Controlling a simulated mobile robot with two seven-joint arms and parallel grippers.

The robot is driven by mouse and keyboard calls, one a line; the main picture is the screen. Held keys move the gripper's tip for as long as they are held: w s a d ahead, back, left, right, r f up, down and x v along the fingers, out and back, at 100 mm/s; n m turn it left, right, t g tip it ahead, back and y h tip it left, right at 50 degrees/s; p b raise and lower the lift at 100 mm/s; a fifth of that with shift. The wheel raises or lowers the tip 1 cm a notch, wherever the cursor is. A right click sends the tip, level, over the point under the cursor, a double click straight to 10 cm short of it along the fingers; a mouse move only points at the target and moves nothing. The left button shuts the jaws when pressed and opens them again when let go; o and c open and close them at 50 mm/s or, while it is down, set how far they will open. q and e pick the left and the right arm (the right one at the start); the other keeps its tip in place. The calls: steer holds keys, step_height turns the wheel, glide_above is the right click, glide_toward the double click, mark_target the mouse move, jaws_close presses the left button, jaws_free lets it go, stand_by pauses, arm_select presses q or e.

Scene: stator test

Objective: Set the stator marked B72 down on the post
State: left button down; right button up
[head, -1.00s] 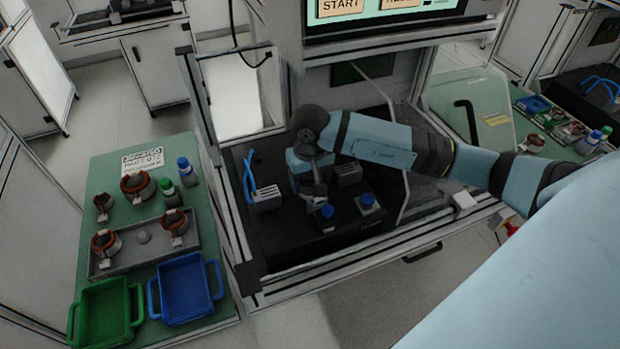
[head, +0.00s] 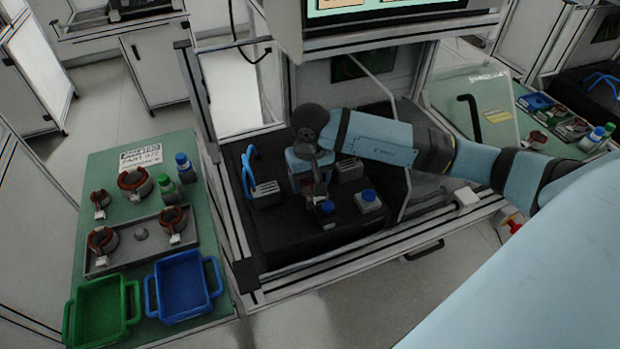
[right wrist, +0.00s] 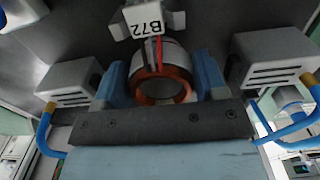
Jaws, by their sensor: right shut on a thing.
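My right gripper (head: 316,188) is inside the test station, above the black base. In the right wrist view its two blue fingers (right wrist: 163,82) are closed on either side of the stator marked B72 (right wrist: 161,88), a light ring with copper windings. Its white B72 tag (right wrist: 146,28) and red and dark leads show at the top of that view. In the head view my gripper and wrist mostly hide the stator. I cannot make out the post in either view, nor whether the stator touches it. My left gripper is not in view.
Grey slotted blocks (head: 266,194) (head: 348,170) stand close on both sides of my gripper. Blue-topped units (head: 368,200) sit in front. A clear guard (head: 430,150) is at the right. The green side table (head: 110,200) holds other stators, bottles, a blue bin (head: 183,288) and a green bin (head: 100,312).

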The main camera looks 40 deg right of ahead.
steer(key=o, duration=1.2)
step_height(320, 180, up, 14)
steer(key=shift+f+b, duration=0.1)
steer(key=shift+b, duration=0.5)
